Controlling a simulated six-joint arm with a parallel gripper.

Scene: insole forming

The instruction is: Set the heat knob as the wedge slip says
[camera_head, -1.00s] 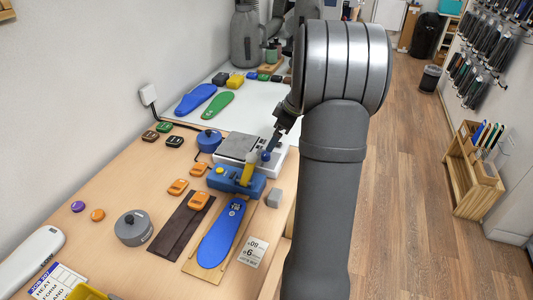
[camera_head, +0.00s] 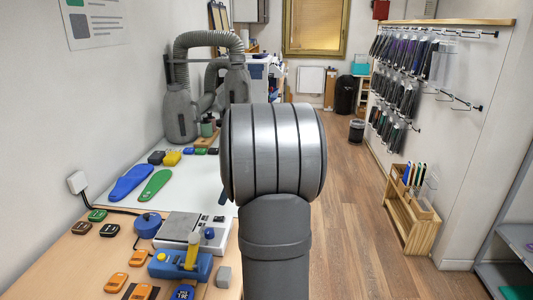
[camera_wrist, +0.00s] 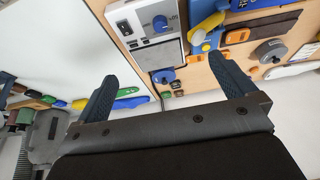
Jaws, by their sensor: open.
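A white and grey unit (camera_head: 183,230) with a blue knob (camera_head: 209,233) stands on the table in the head view. In the wrist view the same blue knob (camera_wrist: 160,22) sits on the unit's front panel near a dark switch; its scale is too small to read. My gripper (camera_wrist: 161,70) is open and empty, with its two dark fingers spread wide and apart from the knob. In the head view my arm hides most of the gripper; a dark finger shows just left of the arm. The wedge slip is not in view in either current frame.
A blue and yellow device (camera_head: 180,267) stands in front of the unit, with a grey block (camera_head: 223,277) beside it. Orange pieces (camera_head: 116,282) lie at the left. Blue and green insoles (camera_head: 155,185) lie on the white surface.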

